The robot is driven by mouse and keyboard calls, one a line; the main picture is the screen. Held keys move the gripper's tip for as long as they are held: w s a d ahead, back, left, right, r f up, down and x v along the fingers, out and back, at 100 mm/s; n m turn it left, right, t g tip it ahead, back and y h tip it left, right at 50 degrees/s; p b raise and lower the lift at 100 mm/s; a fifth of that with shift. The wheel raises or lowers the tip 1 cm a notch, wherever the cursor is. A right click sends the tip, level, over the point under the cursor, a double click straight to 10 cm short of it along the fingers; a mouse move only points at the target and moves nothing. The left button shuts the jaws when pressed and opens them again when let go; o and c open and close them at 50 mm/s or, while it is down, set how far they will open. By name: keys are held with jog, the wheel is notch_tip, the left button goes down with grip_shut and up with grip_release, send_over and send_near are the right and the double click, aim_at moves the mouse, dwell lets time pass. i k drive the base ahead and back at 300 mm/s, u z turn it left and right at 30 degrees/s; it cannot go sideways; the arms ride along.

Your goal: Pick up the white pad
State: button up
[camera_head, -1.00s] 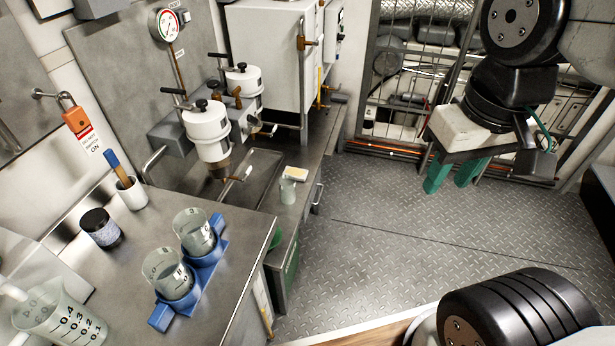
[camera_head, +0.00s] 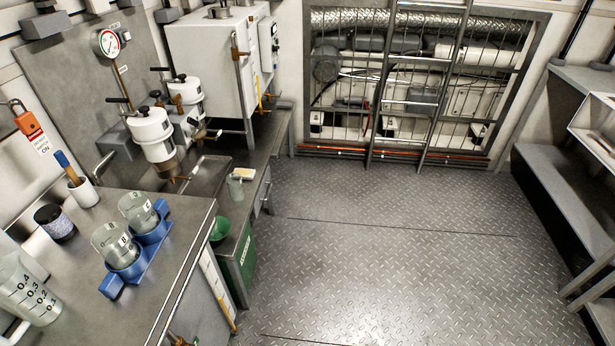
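A small flat pad (camera_head: 244,172), whitish with a yellow tone, lies on the metal counter to the right of the sink basin. It is small in the head view, and its details are hard to tell. My gripper and arm are not in view.
A blue holder (camera_head: 152,246) with two glass beakers sits on the near-left counter. A measuring jug (camera_head: 28,290), dark jar (camera_head: 55,222) and brush cup (camera_head: 83,193) stand around it. A green bin (camera_head: 240,262) is below. The floor (camera_head: 370,255) is clear; shelves (camera_head: 565,200) stand right.

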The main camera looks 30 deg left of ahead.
aim_at(245, 174)
jog(key=u, duration=0.05)
jog(key=i, duration=0.8)
jog(key=u, duration=0.7)
jog(key=i, duration=1.3)
jog(key=u, duration=1.75)
jog(key=i, duration=0.7)
jog(key=u, duration=0.7)
